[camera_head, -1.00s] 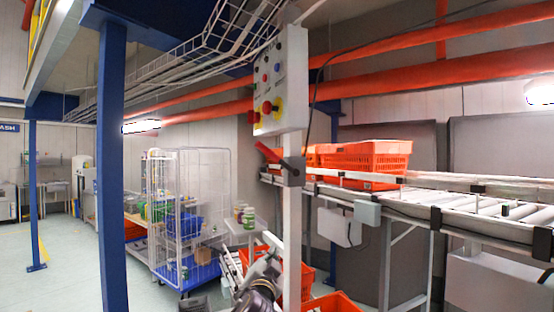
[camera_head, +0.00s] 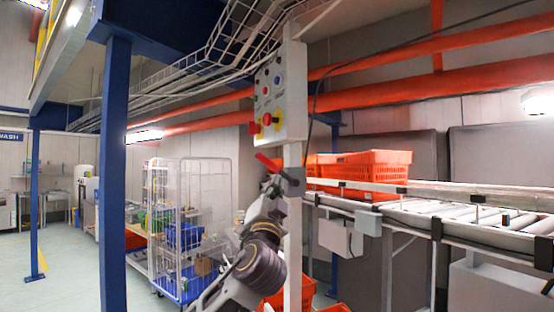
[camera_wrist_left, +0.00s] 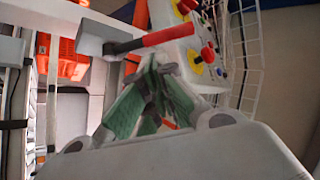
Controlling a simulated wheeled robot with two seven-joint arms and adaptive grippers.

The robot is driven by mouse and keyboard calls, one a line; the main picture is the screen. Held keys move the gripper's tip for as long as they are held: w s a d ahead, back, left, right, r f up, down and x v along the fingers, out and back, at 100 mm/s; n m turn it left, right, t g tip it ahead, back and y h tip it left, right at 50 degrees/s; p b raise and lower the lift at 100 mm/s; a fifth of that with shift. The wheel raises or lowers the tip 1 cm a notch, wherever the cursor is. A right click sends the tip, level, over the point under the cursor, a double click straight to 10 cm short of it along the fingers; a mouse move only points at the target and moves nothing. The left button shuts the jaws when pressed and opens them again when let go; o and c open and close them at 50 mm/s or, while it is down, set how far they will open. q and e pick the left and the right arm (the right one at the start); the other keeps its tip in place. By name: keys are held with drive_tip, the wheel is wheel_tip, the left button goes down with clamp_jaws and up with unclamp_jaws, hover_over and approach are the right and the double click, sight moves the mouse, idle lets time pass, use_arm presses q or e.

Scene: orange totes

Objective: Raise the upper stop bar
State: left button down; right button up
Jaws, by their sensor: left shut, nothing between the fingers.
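A red-handled lever (camera_head: 267,162) with a dark grey pivot block sits on the pale post below the control box, its handle tilted up to the left. In the left wrist view the red handle (camera_wrist_left: 168,37) lies just beyond the fingertips. My left gripper (camera_head: 272,187) is shut and empty, just below the lever in the head view. Its green-padded fingers also show in the left wrist view (camera_wrist_left: 150,65). I cannot tell if they touch the lever. No part is clearly identifiable as the upper stop bar. My right gripper is out of view.
The control box (camera_head: 280,95) with coloured buttons is above the lever. An orange tote (camera_head: 365,172) stands on the roller conveyor (camera_head: 480,214) at the right. A wire cage trolley (camera_head: 190,225) stands behind my left arm, and a blue column (camera_head: 115,180) rises at the left.

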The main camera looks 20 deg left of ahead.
sight(276, 168)
use_arm(q)
drive_tip(key=shift+s+d+r+t, duration=0.1)
drive_tip(key=shift+s+r+t, duration=0.1)
drive_tip(key=shift+r, duration=0.3)
drive_tip(key=shift+s+r+t, duration=0.1)
drive_tip(key=shift+s+r, duration=0.1)
drive_tip(key=shift+r, duration=0.3)
drive_tip(key=shift+w+r, duration=0.1)
drive_tip(key=p+x, duration=0.4)
drive_tip(key=x, duration=0.5)
drive_tip(key=shift+w+r, duration=0.2)
drive_tip(key=shift+w, duration=0.1)
drive_tip(key=shift+f, duration=0.1)
drive_tip(key=shift+s+f+n+y+b, duration=0.15)
drive_tip(key=shift+n+y+b, duration=0.15)
drive_tip(key=shift+b, duration=0.45)
